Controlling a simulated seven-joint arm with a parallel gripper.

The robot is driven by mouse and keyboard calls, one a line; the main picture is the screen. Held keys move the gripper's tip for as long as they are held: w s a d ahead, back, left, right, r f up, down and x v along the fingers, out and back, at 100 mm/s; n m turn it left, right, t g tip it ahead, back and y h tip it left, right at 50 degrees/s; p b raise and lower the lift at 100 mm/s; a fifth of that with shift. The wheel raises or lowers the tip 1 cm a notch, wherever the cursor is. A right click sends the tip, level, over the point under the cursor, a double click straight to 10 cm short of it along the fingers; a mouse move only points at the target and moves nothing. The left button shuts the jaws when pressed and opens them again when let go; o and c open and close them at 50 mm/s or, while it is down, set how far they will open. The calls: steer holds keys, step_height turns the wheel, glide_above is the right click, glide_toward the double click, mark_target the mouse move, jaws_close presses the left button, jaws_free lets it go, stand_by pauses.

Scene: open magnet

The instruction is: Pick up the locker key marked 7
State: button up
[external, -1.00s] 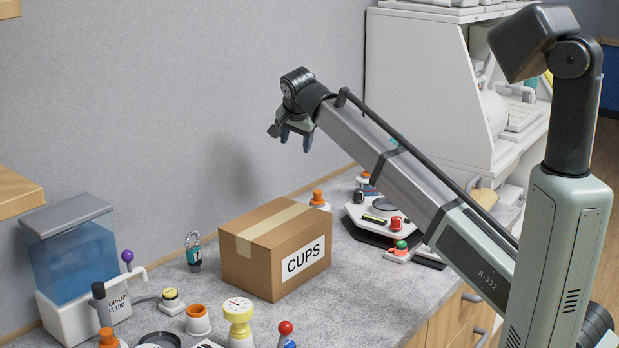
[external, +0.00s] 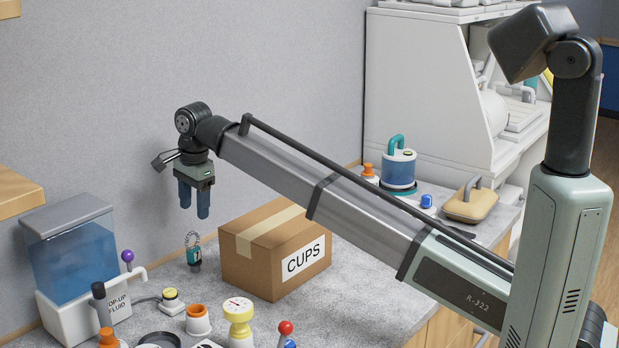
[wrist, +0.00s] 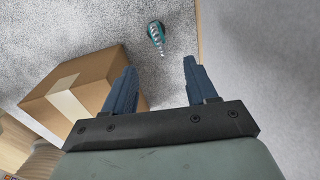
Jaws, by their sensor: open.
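A key with a teal tag and a coiled loop (external: 194,257) is on the grey counter, left of the cardboard box. It also shows in the wrist view (wrist: 156,37), lying ahead of the gap between my fingers. Its number is too small to read. My gripper (external: 194,209) points down with its two blue fingers apart and empty. In the external view it appears above the key, clear of the counter. In the wrist view the fingers (wrist: 160,66) do not touch the key.
The cardboard box marked CUPS (external: 258,268) stands close beside the key, on its right. The wall (external: 110,120) runs behind it. A fluid dispenser (external: 72,262) stands at the left.

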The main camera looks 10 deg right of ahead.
mark_target(199, 239)
steer(key=f, duration=0.5)
steer(key=shift+w+a+f, duration=0.15)
steer(key=shift+w+f, duration=0.05)
steer(key=shift+f, duration=0.15)
steer(key=shift+w+f, duration=0.2)
steer(key=shift+f, duration=2.4)
jaws_close()
